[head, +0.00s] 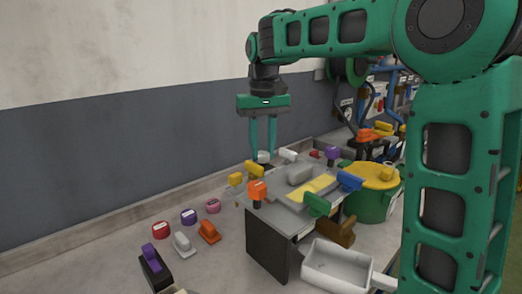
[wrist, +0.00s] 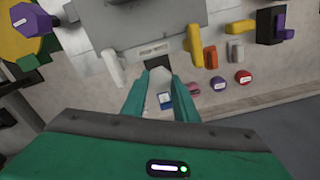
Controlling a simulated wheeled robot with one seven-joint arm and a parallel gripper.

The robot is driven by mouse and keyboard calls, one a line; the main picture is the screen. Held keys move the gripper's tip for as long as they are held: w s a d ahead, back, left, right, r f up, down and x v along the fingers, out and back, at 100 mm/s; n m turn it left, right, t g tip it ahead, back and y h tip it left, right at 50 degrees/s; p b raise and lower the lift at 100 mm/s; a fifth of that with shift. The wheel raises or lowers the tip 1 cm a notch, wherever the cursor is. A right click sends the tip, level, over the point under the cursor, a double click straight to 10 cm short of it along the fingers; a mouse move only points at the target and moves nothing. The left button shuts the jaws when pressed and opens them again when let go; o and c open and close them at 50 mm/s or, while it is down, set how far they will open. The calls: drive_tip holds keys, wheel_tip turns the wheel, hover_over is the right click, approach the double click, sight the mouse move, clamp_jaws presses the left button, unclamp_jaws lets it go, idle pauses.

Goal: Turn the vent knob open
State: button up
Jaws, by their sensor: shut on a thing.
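My gripper (head: 263,155) points down over the bench, near the wall. Its two green fingers are close around a small white knob (head: 264,158). In the wrist view the fingers (wrist: 160,80) sit on either side of this pale knob (wrist: 158,77), shut on it. A small blue label (wrist: 165,100) shows between the fingers there. I cannot read any label that marks this knob as the vent knob, and the fingers partly hide it, so I cannot tell how far it is turned.
A grey box (head: 268,245) with coloured handles stands right of my gripper. Yellow handles (head: 254,169), an orange one (head: 208,231) and round knobs (head: 189,216) are nearby. A green pot (head: 372,205) and a white scoop (head: 335,266) lie right.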

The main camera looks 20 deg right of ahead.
sight(262, 152)
drive_tip(key=shift+w+a+n, duration=0.1)
drive_tip(key=shift+n, duration=1.7)
drive_tip(key=o, duration=1.1)
drive_tip(key=shift+c, duration=0.2)
wheel_tip(262, 152, up, 11)
drive_tip(key=shift+f, duration=0.2)
